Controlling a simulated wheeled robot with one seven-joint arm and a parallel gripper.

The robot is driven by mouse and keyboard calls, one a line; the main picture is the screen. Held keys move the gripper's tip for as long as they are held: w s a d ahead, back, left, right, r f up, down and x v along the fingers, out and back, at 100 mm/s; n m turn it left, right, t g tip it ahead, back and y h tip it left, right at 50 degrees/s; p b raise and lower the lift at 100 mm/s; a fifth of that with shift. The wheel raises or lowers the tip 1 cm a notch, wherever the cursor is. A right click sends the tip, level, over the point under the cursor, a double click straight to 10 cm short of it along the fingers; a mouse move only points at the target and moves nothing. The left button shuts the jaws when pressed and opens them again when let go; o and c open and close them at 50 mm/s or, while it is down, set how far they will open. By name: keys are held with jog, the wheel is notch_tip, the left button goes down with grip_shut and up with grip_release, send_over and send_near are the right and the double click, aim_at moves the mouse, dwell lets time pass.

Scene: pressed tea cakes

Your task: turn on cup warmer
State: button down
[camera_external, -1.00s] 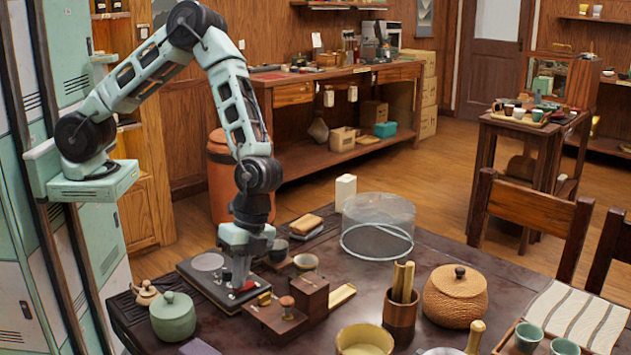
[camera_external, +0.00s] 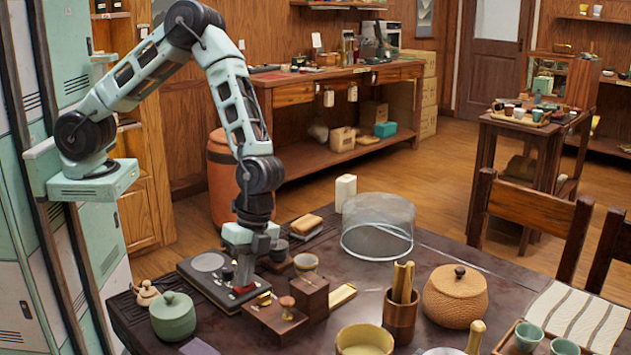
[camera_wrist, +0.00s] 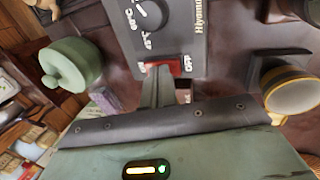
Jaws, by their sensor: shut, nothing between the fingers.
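The cup warmer (camera_external: 210,284) is a dark flat unit on the left of the table, with a pale round plate at its back and a black knob (camera_external: 227,273) at its front. A red switch (camera_wrist: 176,67) sits below the knob (camera_wrist: 150,14) in the wrist view, between printed labels. My gripper (camera_external: 243,286) is shut and empty, pointing down at the front of the warmer. In the wrist view the shut fingertips (camera_wrist: 157,74) are at the switch's left part and hide some of it. I cannot tell whether they touch it or which way it is set.
A green lidded jar (camera_external: 173,318) stands left of the warmer, with a small teapot (camera_external: 146,293) behind it. Wooden blocks (camera_external: 275,318) and a box (camera_external: 311,296) stand close on the right. A small cup (camera_external: 306,262) is behind the box. A mesh dome (camera_external: 377,226) stands farther back.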

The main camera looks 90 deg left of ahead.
jog(key=s+p+v, duration=0.1)
jog(key=p+v, duration=0.1)
jog(key=v, duration=1.2)
jog(key=shift+d, duration=0.35)
jog(key=shift+w+a+h+b, duration=0.15)
jog(key=shift+w+h+b, duration=0.15)
jog(key=shift+b, duration=0.75)
jog(key=p+x, duration=0.1)
jog(key=x, duration=1.3)
jog(key=shift+s, duration=0.2)
